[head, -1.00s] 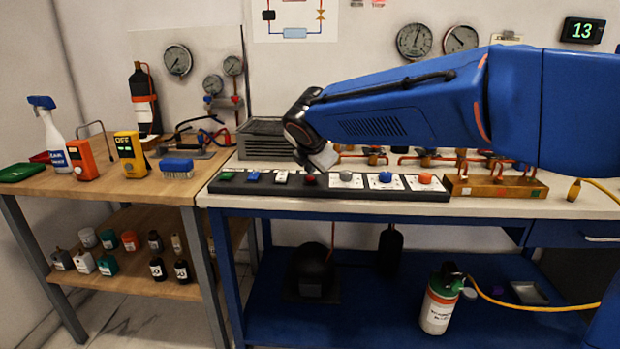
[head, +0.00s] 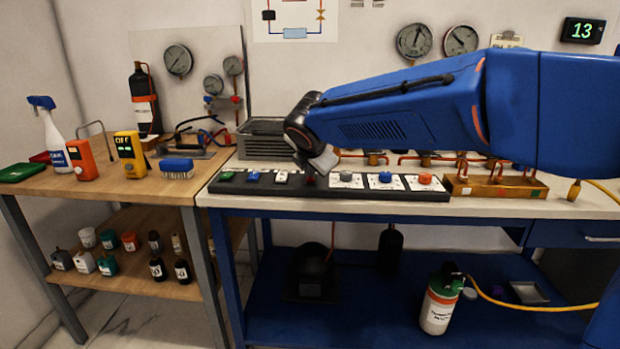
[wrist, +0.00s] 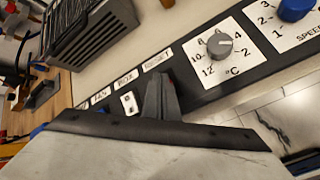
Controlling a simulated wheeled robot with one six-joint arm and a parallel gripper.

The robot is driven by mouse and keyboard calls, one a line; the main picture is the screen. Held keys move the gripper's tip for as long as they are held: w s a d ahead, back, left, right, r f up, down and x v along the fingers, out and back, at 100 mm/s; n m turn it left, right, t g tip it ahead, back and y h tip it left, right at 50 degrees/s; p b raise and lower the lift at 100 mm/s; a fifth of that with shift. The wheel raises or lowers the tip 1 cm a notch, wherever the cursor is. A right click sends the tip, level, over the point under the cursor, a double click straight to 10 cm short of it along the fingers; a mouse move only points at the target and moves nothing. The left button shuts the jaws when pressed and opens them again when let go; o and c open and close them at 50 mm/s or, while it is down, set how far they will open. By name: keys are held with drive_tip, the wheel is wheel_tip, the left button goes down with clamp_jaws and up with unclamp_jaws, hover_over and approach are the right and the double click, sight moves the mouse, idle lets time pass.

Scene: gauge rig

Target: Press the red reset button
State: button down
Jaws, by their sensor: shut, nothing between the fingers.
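The red reset button (head: 310,181) is on the black control strip (head: 265,188) along the bench's front edge, between a white switch and a grey knob. My gripper (head: 312,173) points down right over the button and partly hides it. In the wrist view its shut, empty fingers (wrist: 161,85) stand just below the RESET label (wrist: 157,60).
The grey temperature knob (wrist: 220,45) is right of the fingers, with a blue speed knob (head: 385,177) and an orange-red knob (head: 425,178) farther right. Green (head: 227,176) and blue (head: 253,177) buttons are to the left. A grey vented box (head: 262,140) stands behind the strip.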

sight(310, 183)
idle(0.5)
drive_tip(key=shift+r, duration=0.8)
wheel_tip(310, 183, up, 5)
idle(0.5)
idle(0.5)
